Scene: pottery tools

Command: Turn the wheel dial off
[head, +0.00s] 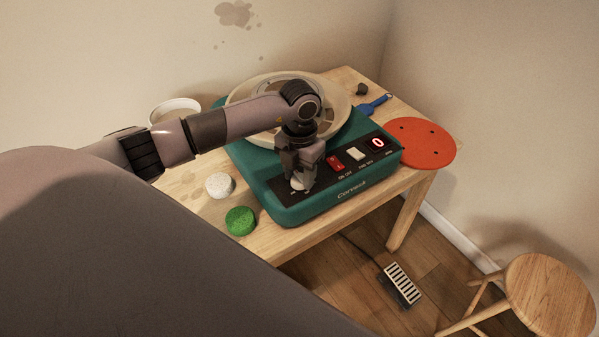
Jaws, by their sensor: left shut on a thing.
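The teal pottery wheel (277,199) stands on a wooden table. Its black front panel carries a red switch (335,162), a white switch (356,153) and a small display (377,143) showing a red 0. My left gripper (299,181) points down at the left end of the panel and is shut on a pale dial (299,185). The fingers hide much of the dial, so its pointer setting cannot be read. My right gripper is not in view.
A white sponge (220,185) and a green sponge (240,220) lie left of the wheel. A red disc (420,143) overhangs the table's right side. A foot pedal (401,284) and a wooden stool (550,293) are on the floor. A white bowl (174,109) is behind my arm.

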